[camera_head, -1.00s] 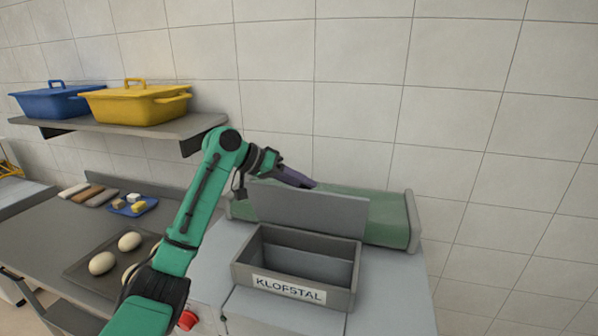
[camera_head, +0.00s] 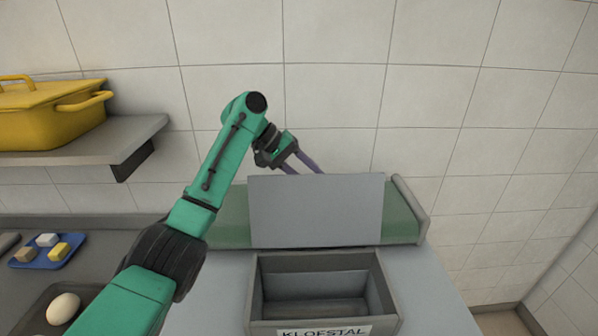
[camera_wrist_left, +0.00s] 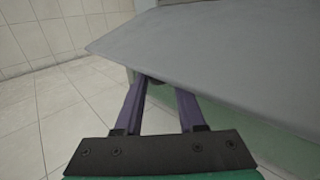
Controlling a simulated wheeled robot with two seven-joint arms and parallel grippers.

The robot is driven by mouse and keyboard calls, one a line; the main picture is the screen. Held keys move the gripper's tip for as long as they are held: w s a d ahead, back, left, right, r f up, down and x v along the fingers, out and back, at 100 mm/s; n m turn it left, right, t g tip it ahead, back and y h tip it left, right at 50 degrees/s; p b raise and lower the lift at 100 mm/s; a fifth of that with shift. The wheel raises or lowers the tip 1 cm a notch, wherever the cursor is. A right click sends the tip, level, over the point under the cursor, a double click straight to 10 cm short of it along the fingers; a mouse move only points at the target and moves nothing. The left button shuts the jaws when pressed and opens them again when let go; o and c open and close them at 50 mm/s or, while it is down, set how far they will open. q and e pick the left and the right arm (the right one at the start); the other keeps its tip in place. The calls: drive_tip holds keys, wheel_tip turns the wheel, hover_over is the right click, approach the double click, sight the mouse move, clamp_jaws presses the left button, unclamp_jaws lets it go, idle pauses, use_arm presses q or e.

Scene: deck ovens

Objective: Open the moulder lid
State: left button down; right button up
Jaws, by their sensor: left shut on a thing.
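The moulder lid (camera_head: 316,211) is a flat grey panel standing raised, close to upright, at the back of the grey moulder box (camera_head: 386,290) labelled "KLOFSTAL". The box's inside is exposed. My left gripper (camera_head: 308,164) reaches over from the left, with its purple fingers at the lid's top edge and the tips partly hidden behind it. In the left wrist view the lid (camera_wrist_left: 225,55) fills the upper right. The gripper (camera_wrist_left: 160,88) is shut on a small dark knob (camera_wrist_left: 155,80) at the lid's far side, mostly hidden. My right gripper is not in view.
A green belt (camera_head: 403,218) with a grey end rail runs behind the lid, close to the tiled wall. A shelf (camera_head: 140,135) with a yellow lidded bin (camera_head: 45,115) stands at left. Below it are a blue tray (camera_head: 72,246) and a dough ball (camera_head: 63,308).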

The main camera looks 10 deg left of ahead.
use_arm(q)
drive_tip(key=shift+w+a+f, duration=0.15)
drive_tip(key=shift+f, duration=0.25)
drive_tip(key=c, duration=0.5)
unclamp_jaws()
drive_tip(key=shift+r, duration=0.2)
drive_tip(key=shift+a+r, duration=0.15)
drive_tip(key=b+v, duration=0.1)
drive_tip(key=v, duration=1.3)
